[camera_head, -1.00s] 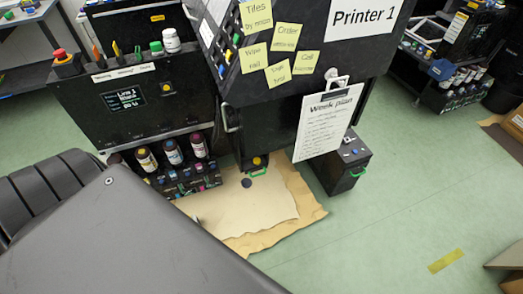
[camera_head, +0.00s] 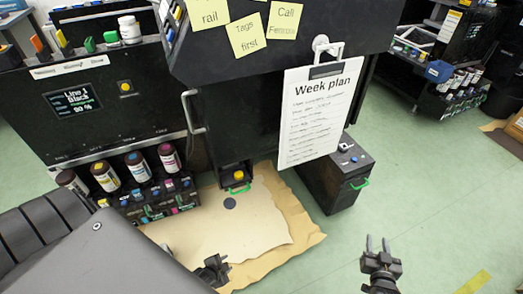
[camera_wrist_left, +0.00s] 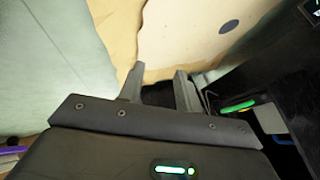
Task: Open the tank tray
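Under the printer, a small black tray front with a yellow knob and a green handle (camera_head: 239,187) shows in the head view; no label names it as the tank tray. It appears closed. My left gripper (camera_head: 213,268) is low over the brown paper, in front of the bottle rack. In the left wrist view its fingers (camera_wrist_left: 158,88) are apart with nothing between them. A green bar (camera_wrist_left: 237,106) on a black unit is right of them, apart from the fingers. My right gripper (camera_head: 378,244) is over the green floor at right, its two fingers apart and empty.
A black rack (camera_head: 160,203) of several ink bottles stands below the console with a screen (camera_head: 73,99). A black box (camera_head: 338,175) with a green handle stands right of the printer. A week plan clipboard (camera_head: 311,115) hangs on the printer.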

